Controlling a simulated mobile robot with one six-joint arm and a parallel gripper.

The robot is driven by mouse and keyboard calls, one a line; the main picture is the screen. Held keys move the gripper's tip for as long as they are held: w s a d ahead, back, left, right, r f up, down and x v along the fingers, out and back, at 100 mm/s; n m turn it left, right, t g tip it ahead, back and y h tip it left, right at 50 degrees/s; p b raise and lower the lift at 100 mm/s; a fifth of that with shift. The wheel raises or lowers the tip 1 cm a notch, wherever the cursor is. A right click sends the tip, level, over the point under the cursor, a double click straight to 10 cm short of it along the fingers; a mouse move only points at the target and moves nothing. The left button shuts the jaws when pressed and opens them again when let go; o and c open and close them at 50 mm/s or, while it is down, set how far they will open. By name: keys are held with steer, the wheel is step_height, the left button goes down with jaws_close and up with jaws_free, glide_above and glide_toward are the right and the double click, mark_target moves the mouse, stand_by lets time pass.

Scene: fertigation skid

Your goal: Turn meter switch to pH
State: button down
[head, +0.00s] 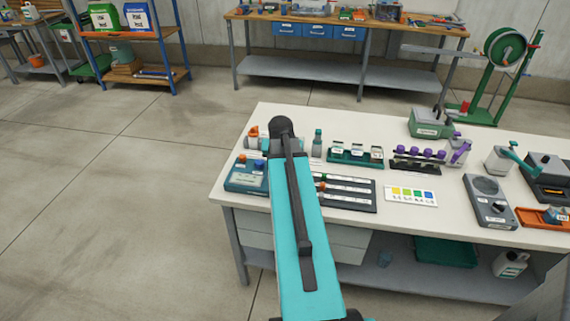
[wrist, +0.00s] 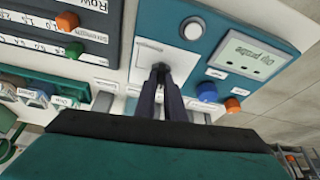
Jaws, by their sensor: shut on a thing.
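The meter is a blue box (head: 240,180) at the near left corner of the white bench, partly hidden by my arm. In the head view my arm hides the gripper.
A dark rack with labelled rows (head: 350,192) lies right of the meter; orange and green knobs show in the wrist view. Behind stand a green rack of vials (head: 345,155) and a small bottle (head: 317,145). A colour chart (head: 410,196) lies further right. Floor left of the bench is clear.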

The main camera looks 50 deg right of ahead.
steer(key=shift+w+a+m+g+h+b, duration=0.15)
steer(key=shift+m+g, duration=0.1)
steer(key=shift+m, duration=0.45)
steer(key=shift+w+m+g+h+b, duration=0.15)
steer(key=shift+m+g, duration=0.15)
steer(key=shift+m, duration=0.4)
steer(key=shift+a+m+g+b, duration=0.15)
steer(key=shift+m+g, duration=0.1)
steer(key=shift+m, duration=0.45)
steer(key=c, duration=1.8)
jaws_free()
steer(key=shift+c, duration=0.2)
steer(key=shift+s+r, duration=0.1)
steer(key=shift+r, duration=0.05)
steer(key=shift+b+v, duration=0.3)
steer(key=shift+v, duration=0.95)
steer(key=b+v, duration=0.1)
steer(key=v, duration=1)
steer(key=shift+b, duration=0.3)
